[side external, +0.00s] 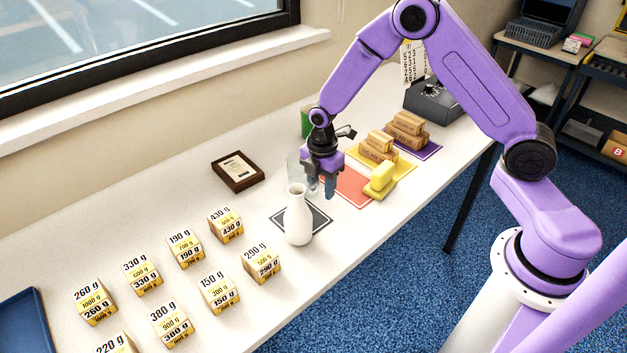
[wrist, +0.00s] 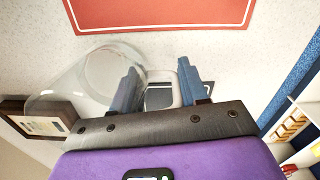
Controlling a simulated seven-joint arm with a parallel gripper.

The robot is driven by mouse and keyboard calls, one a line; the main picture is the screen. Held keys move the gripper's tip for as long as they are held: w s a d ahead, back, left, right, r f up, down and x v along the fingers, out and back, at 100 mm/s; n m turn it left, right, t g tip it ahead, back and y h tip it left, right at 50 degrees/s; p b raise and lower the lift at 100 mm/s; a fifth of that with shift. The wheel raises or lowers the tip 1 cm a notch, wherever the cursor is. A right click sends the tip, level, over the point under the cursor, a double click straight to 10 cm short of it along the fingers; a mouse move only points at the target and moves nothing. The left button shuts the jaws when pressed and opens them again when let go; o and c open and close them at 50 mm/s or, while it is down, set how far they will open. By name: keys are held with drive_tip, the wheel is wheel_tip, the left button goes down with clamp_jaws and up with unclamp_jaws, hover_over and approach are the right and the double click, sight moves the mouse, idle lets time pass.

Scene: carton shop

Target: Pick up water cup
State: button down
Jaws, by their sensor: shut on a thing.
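The water cup (side external: 294,170) is a clear glass at the left of my gripper in the side external view, partly behind the white vase. In the wrist view the clear cup (wrist: 75,82) fills the left side, and its edge overlaps one finger. My gripper (side external: 322,190) points down above the table, behind and to the right of the vase. In the wrist view its two blue fingers (wrist: 158,92) stand a little apart. It is shut on the cup, but the exact contact is hard to see through the glass.
A white vase (side external: 298,222) stands close in front of my gripper, near a dark mat (side external: 318,217). A red mat (side external: 350,187), yellow sponge-like block (side external: 381,178) and stacked cartons (side external: 407,130) lie to the right. A framed plaque (side external: 238,171) and several weight-labelled boxes (side external: 226,225) are left.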

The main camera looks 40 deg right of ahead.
drive_tip(key=shift+r, duration=0.15)
drive_tip(key=shift+r, duration=1.35)
drive_tip(key=s+d+r, duration=0.2)
drive_tip(key=s+r, duration=0.8)
drive_tip(key=s, duration=0.3)
drive_tip(key=shift+s, duration=0.35)
idle(2.3)
